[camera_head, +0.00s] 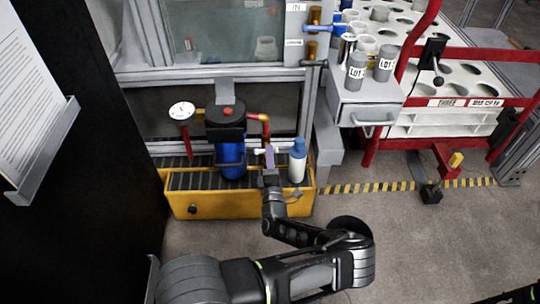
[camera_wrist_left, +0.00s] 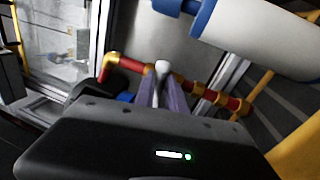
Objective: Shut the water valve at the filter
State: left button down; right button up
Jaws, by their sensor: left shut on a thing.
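The water filter (camera_head: 230,155) has a blue bowl and a black head with a red button. It stands on a dark grate over a yellow tray in the head view. A red pipe with brass fittings (camera_head: 265,127) runs down from its right side; the pipe also shows in the left wrist view (camera_wrist_left: 205,90). The valve's pale handle (camera_wrist_left: 162,68) rises between my finger pads. My left gripper (camera_head: 269,158) is at the pipe, right of the filter, shut on this handle. The fingers hide the valve body. My right gripper is out of view.
A white bottle with a blue cap (camera_head: 298,162) stands close to the right of my left gripper. A round gauge (camera_head: 181,111) is left of the filter. The yellow tray (camera_head: 240,205) lies below. A red-framed cart (camera_head: 460,100) stands at the right; the floor before it is mostly clear.

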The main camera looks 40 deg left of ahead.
pick_arm(q)
jog(key=shift+f+m, duration=0.1)
jog(key=shift+m, duration=0.5)
jog(key=c, duration=1.4)
grip_release()
jog(key=p+v, duration=0.1)
jog(key=v, duration=0.6)
jog(key=shift+s+d+f, duration=0.1)
jog(key=shift+s+d, duration=0.05)
jog(key=shift+s, duration=0.25)
